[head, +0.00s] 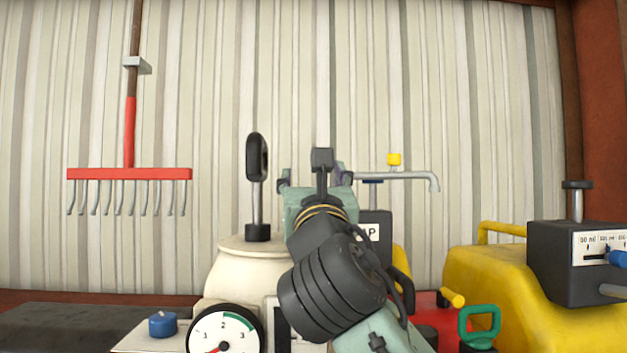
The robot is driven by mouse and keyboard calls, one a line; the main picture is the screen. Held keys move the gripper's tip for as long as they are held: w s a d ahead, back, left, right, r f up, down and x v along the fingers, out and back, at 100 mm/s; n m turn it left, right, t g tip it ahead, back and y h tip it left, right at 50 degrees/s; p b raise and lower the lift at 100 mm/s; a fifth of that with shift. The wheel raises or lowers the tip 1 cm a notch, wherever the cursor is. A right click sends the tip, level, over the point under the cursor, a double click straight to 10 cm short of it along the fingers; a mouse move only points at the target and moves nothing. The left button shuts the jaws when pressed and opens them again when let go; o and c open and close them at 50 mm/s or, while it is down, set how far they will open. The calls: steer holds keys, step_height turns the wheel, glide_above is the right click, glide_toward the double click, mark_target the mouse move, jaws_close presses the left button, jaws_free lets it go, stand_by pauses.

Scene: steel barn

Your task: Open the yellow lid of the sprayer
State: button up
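My gripper (318,178) is seen from behind at the middle of the head view, in front of the corrugated wall. Its dark finger parts show at both sides of the teal body, but the fingertips are hidden, so its opening is unclear. A cream tank (232,262) with a tall black handle stands left of my arm; it may be the sprayer. A small yellow cap (394,159) sits on top of a grey spout pipe (405,175), right of my gripper. I cannot tell whether this is the sprayer's lid. My arm hides much of the middle.
A pressure gauge (224,333) and a blue knob (162,324) are at the lower left. A yellow container (500,295) and a dark dosing box (577,265) stand at right, near a green handle (479,326). A red rake (130,173) hangs on the wall.

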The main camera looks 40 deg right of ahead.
steer(key=v, duration=1.2)
steer(key=shift+s, duration=0.1)
stand_by(0.4)
